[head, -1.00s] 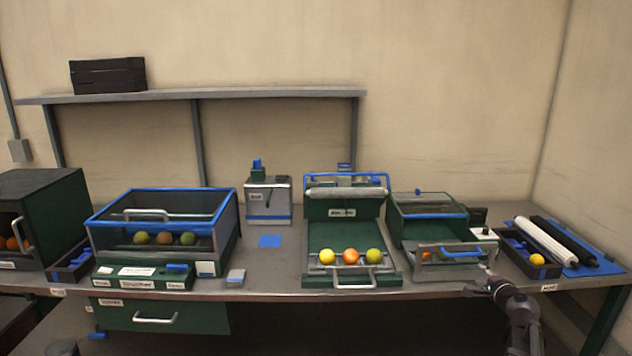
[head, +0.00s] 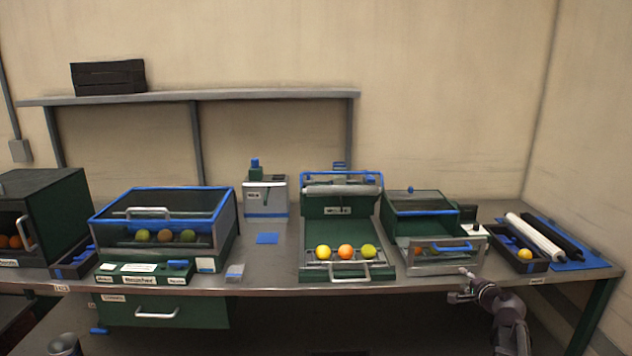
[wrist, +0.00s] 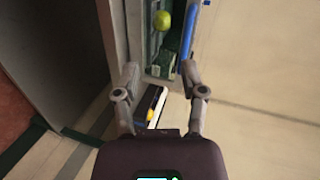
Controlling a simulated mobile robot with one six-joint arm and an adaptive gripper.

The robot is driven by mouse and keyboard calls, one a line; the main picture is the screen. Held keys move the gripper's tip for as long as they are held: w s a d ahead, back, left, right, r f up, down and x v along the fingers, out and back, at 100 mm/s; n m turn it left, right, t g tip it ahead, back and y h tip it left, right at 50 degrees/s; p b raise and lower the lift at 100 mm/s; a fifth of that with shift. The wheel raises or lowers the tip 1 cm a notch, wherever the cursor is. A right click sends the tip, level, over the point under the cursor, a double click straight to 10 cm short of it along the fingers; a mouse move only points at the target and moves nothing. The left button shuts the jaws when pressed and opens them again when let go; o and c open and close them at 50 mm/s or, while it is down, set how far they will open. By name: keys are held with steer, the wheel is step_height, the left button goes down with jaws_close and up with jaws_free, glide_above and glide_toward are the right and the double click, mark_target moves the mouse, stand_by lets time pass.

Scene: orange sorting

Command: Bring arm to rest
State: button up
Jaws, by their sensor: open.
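My gripper (head: 464,284) is at the front edge of the bench, below the right-hand green and clear box, at the lower right of the head view. In the wrist view my gripper (wrist: 161,72) has its two fingers spread apart with nothing held between them. My arm (head: 510,325) reaches up from the bottom right of the head view, bent at the wrist.
The green-and-clear box (head: 445,267) with a blue handle stands just behind my gripper. A tray holding a yellow fruit (head: 525,254) is to its right. Three fruits sit on the middle machine (head: 335,210). The floor area before the bench looks clear.

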steer(key=s+a+f+n+g+y+p, duration=0.15)
steer(key=s+a+n+g, duration=0.3)
steer(key=a, duration=0.45)
steer(key=s+a+f+n+g+y+p, duration=0.1)
steer(key=s+a+f+n+g+p, duration=0.3)
steer(key=a, duration=0.6)
steer(key=s+a+r+n+g+h+p, duration=0.1)
steer(key=s+a+n+g+h+p, duration=0.3)
steer(key=s, duration=0.9)
steer(key=a+n+g, duration=0.2)
steer(key=n, duration=0.1)
steer(key=shift+s+a+r, duration=0.35)
steer(key=shift+r, duration=0.05)
